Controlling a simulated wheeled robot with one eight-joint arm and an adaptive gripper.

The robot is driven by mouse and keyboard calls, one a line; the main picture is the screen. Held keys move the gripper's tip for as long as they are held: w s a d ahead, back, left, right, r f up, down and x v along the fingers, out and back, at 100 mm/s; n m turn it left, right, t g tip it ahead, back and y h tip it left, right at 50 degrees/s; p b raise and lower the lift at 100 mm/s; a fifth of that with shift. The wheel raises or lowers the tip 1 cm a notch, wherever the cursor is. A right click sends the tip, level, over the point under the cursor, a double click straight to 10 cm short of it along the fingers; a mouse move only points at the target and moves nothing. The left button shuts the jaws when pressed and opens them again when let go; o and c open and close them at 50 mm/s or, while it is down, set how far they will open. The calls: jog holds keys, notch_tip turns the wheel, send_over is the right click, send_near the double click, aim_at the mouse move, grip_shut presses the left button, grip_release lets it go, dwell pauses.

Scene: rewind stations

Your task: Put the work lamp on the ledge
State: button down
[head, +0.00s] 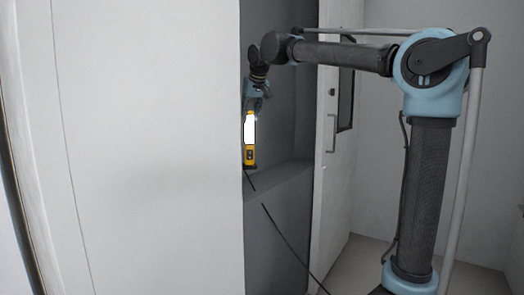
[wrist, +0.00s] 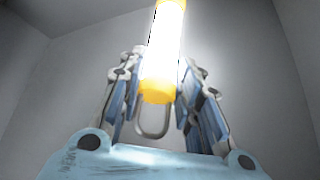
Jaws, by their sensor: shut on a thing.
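The work lamp (head: 250,138) is yellow with a lit white tube and stands upright at the ledge (head: 285,178), its base at about the level of the grey ledge surface. I cannot tell whether the base touches it. My gripper (head: 255,103) is above the lamp at its top end. In the wrist view the glowing lamp (wrist: 163,50) rises between the fingers of my gripper (wrist: 155,105), which are shut on its grey wire hook (wrist: 153,122). The lamp's left side is partly cut off by the white wall edge in the head view.
A large white wall (head: 150,150) fills the left and borders the recess. A black cable (head: 285,240) runs from the lamp down over the ledge's front. A white door (head: 337,130) with a handle stands right of the recess, behind my arm.

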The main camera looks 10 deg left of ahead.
aim_at(251, 129)
jog(key=shift+f, duration=3.65)
jog(key=c, duration=1.2)
grip_release()
jog(key=shift+o, duration=0.2)
jog(key=v, duration=1.2)
